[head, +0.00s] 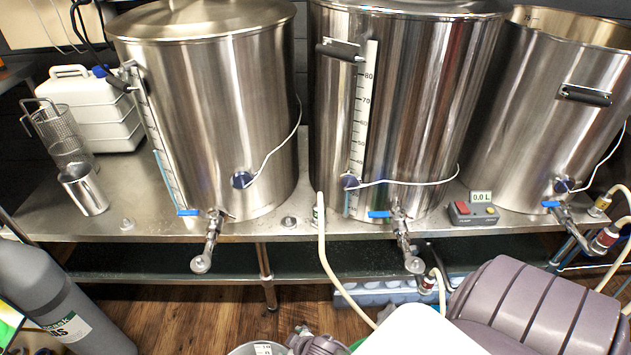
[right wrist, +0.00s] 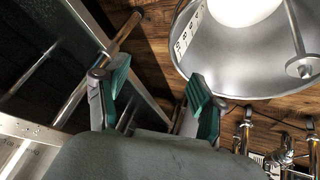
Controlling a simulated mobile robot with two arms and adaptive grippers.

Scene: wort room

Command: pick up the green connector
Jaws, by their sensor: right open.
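I cannot make out a green connector for certain in either view. My left gripper is not in view.
Steel kettles with taps stand on the steel table (head: 130,180). A steel mug (head: 84,190) and wire basket (head: 58,130) are at left. A grey gas cylinder (head: 55,300) leans at front left. Wooden floor (head: 190,315) is partly clear.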

